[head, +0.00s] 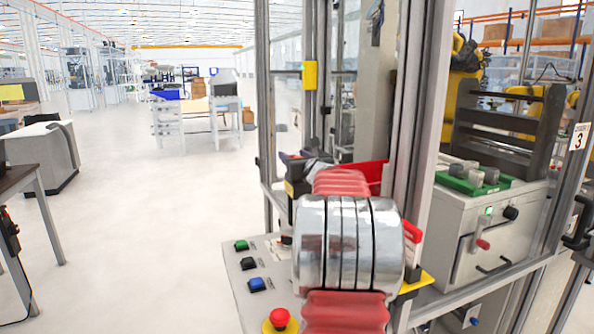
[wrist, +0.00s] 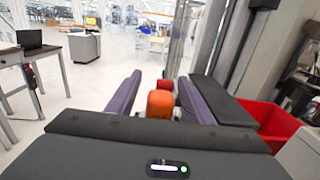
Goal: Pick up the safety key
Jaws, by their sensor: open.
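My gripper (wrist: 160,82) is open, with one purple-grey finger on each side in the wrist view. A rounded orange block (wrist: 160,104) shows between the fingers, with a gap on both sides; it may be the safety key, but I cannot tell for sure. A small red piece (wrist: 166,85) shows just beyond it. In the head view my gripper (head: 290,168) is a dark shape above the control panel, partly hidden by my arm. No safety key can be made out clearly there.
The control panel (head: 232,272) carries green, black and blue buttons and a red emergency stop (head: 279,318). A red bin (head: 372,172) stands close on the right, also in the wrist view (wrist: 262,116). Metal frame posts (head: 399,130) rise beside my arm. Open floor lies left.

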